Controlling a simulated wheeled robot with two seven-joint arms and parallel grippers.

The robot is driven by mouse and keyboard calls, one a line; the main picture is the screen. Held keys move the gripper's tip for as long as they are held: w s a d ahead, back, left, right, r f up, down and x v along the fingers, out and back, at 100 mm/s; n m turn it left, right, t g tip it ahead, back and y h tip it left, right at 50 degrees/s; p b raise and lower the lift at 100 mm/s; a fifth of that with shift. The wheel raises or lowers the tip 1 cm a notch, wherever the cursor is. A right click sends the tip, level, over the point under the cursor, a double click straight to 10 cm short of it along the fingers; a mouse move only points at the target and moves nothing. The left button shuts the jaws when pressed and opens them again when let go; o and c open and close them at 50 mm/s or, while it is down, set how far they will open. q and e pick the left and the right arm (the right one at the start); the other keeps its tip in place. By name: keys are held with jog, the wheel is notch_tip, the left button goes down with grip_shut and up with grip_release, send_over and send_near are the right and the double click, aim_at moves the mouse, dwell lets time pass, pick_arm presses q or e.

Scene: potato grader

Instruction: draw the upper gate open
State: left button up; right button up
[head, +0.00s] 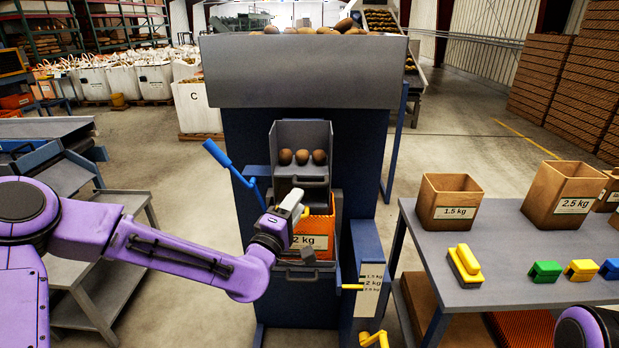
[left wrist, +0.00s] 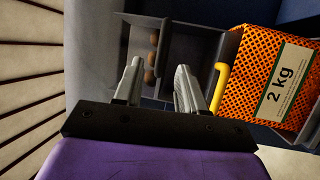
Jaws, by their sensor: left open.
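My left gripper (head: 298,208) is open and empty, just below that plate and in front of the bag. In the left wrist view its two fingers (left wrist: 160,78) point toward the chute, where the potatoes (left wrist: 152,58) show in part; nothing is between the fingers. An orange mesh bag (head: 325,225) labelled 2 kg hangs below; it also shows in the left wrist view (left wrist: 255,82).
A blue lever (head: 217,153) sticks out left of the chute. A weight scale plate (head: 371,290) and yellow crank (head: 375,338) are at lower right. A table (head: 500,240) with crates and coloured blocks stands right.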

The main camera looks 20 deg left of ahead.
aim_at(310, 185)
pick_arm(q)
jog(key=p+x, duration=0.2)
jog(key=x, duration=0.5)
jog(key=shift+w+d, duration=0.1)
jog(key=shift+w, duration=0.05)
jog(key=shift+w+p, duration=0.3)
jog(key=shift+w, duration=0.25)
grip_shut()
